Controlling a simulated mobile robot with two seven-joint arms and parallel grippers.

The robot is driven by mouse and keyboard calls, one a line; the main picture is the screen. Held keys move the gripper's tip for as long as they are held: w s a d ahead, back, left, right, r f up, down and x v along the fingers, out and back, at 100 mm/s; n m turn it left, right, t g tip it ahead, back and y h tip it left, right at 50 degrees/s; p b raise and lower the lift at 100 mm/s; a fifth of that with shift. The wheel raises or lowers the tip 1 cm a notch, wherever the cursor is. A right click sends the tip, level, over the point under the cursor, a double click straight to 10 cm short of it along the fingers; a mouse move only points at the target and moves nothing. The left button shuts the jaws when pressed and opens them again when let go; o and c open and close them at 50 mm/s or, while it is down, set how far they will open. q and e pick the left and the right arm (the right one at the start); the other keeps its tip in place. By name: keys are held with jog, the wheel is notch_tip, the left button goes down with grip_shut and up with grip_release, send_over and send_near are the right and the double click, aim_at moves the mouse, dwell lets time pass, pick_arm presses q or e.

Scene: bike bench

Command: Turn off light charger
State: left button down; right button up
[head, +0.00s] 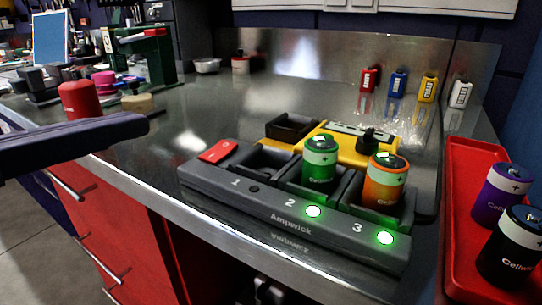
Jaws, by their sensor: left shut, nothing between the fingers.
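The light charger (270,219) is a dark grey block on the metal bench, marked Ampwick. A red rocker switch (219,150) sits at its left end. Slot 1 is empty and its lamp is dark. A green battery (320,162) stands upright in slot 2 and an orange battery (385,180) in slot 3. My right gripper is not in view.
A yellow device (350,150) with a black knob stands right behind the charger. A red tray (462,200) with purple (505,190) and black (512,245) batteries lies at the right. A red cylinder (81,99) stands behind my left gripper. Bare bench lies left of the charger.

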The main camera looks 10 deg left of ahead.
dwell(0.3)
pick_arm(q)
jog(key=b, duration=0.3)
send_over(213, 157)
jog(key=s, duration=0.1)
jog(key=shift+a+f, duration=0.25)
jog(key=shift+f, duration=0.35)
jog(key=f, duration=0.1)
jog(key=f+b, duration=0.1)
jog(key=w+f, duration=0.1)
jog(key=shift+d+f+b, duration=0.15)
jog(key=shift+d+b, duration=0.1)
jog(key=shift+b, duration=0.1)
jog(key=shift+f, duration=0.4)
